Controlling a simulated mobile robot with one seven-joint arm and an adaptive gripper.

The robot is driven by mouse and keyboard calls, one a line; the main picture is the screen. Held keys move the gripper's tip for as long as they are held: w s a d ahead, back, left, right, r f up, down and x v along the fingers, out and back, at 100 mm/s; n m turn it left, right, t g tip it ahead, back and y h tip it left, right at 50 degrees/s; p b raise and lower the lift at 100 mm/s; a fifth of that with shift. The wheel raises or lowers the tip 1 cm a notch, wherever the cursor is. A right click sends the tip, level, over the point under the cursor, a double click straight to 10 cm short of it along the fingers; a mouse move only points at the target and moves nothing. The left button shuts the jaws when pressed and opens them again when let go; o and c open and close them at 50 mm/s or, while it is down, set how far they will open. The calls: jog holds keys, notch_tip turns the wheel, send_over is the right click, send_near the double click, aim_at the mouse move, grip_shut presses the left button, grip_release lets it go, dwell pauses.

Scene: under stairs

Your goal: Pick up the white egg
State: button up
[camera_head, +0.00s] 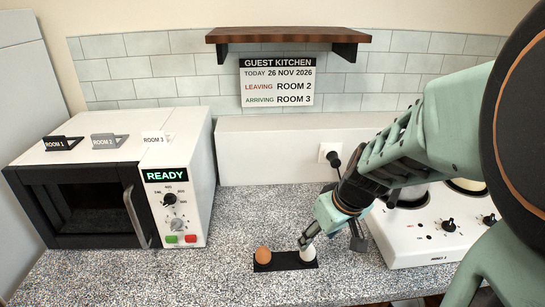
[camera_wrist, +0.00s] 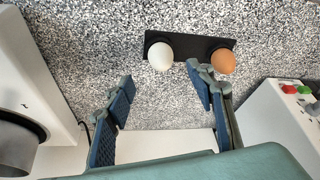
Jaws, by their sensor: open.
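The white egg (camera_head: 308,253) sits at the right end of a small black holder (camera_head: 285,264) on the speckled counter. A brown egg (camera_head: 263,254) sits at its left end. In the wrist view the white egg (camera_wrist: 160,56) is on the left and the brown egg (camera_wrist: 223,62) on the right of the holder (camera_wrist: 191,45). My gripper (camera_wrist: 160,76) is open and empty, its fingers either side of the line to the white egg, the right fingers near the gap between the eggs. In the head view my gripper (camera_head: 309,240) is close by the white egg and partly covers it.
A microwave (camera_head: 80,205) with a READY display stands at the left. A white hob (camera_head: 430,235) with knobs stands at the right, under my arm. A wooden shelf (camera_head: 288,35) and a sign (camera_head: 277,82) are on the tiled back wall. The counter (camera_head: 245,215) behind the holder is clear.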

aim_at(310, 247)
jog(key=shift+b+x, duration=0.3)
jog(key=shift+x, duration=0.9)
jog(key=b+x, duration=0.2)
jog(key=x, duration=0.2)
jog(key=shift+s+a+f, duration=0.1)
jog(key=shift+s, duration=0.05)
jog(key=shift+w+f, duration=0.3)
jog(key=shift+f, duration=0.05)
jog(key=shift+r, duration=0.1)
jog(key=shift+c, duration=0.3)
jog(key=c, duration=1.2)
